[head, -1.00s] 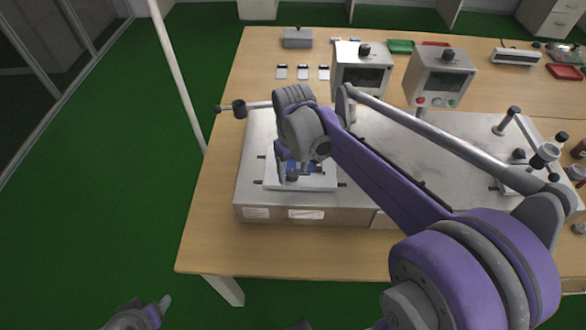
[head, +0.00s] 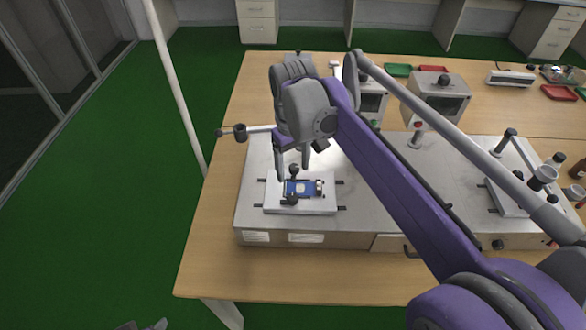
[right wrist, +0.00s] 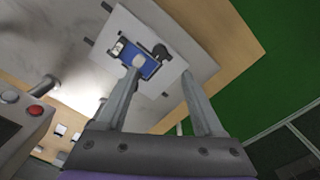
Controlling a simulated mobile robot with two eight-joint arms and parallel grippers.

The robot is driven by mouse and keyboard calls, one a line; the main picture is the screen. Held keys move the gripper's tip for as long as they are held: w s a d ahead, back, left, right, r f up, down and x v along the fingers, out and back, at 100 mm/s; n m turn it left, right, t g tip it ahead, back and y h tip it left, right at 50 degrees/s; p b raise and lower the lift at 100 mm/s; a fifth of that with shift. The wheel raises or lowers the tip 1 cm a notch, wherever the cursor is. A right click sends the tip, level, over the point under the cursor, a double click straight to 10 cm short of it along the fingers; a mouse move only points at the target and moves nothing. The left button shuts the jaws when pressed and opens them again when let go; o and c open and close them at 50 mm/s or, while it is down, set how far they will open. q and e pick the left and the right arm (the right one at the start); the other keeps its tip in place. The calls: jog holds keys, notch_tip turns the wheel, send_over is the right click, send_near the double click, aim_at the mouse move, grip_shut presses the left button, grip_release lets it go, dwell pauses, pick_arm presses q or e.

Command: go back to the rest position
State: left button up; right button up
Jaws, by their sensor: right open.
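My right gripper (head: 292,172) hangs above the left end of the metal test bench, over a light plate (head: 320,206). In the right wrist view its two fingers (right wrist: 163,69) are spread, with nothing between them. A blue device (head: 298,188) lies on the plate by dark knobs, apart from the fingers; the blue device also shows in the right wrist view (right wrist: 148,68), partly behind one finger. Only a small tip of my left gripper (head: 150,325) shows at the bottom edge, so its jaws cannot be judged.
The metal bench (head: 390,220) stands on a wooden table (head: 215,225). Two control boxes stand behind it, one at the right (head: 437,97) and one partly hidden by my arm. A white pole (head: 178,95) stands left. Green and red trays (head: 560,93) lie at the back. Green floor is free at left.

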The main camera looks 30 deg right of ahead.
dwell(0.3)
jog(key=s+a+f+t, duration=0.2)
jog(key=s+a+f, duration=0.1)
jog(key=s+f, duration=0.3)
jog(key=s+a+f+t, duration=0.3)
jog(key=s+f, duration=0.4)
jog(key=s, duration=0.1)
jog(key=shift+a+f+m, duration=0.15)
jog(key=shift+a+m, duration=0.05)
jog(key=shift+m, duration=0.1)
dwell(1.2)
